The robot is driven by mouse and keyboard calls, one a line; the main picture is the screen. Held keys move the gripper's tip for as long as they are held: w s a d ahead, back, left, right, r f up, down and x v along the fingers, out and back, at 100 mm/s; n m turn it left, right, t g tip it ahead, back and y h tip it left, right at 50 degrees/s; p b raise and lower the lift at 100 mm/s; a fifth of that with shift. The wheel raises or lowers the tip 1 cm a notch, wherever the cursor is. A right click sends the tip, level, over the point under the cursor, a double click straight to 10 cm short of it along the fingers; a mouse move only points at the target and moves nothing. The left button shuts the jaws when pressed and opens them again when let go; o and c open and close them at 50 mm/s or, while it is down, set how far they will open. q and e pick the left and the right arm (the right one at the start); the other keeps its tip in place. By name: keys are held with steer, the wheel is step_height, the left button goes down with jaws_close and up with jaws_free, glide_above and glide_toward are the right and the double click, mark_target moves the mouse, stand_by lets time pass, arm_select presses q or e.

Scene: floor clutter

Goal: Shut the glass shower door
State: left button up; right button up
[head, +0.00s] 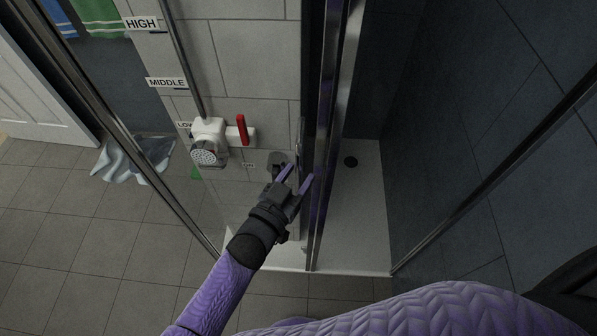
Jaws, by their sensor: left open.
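The glass shower door (323,130) seems to show nearly edge-on as upright metal-framed strips in the middle of the view. I cannot tell exactly which strip is its free edge. A slim upright metal part, perhaps its handle (301,136), shows just left of these strips. My left gripper (298,174) is open and empty, its two purple fingers pointing up and away beside the door's left side. The right fingertip is close to the frame; I cannot tell whether it touches. My right gripper is out of view.
A shower head (207,148) and red lever (243,129) are on the tiled wall at left. A cloth (133,160) lies on the floor. A metal rail (495,175) slants at right.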

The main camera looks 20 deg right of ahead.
arm_select(q)
steer(key=p+v, duration=0.1)
steer(key=v, duration=0.8)
steer(key=shift+r, duration=0.1)
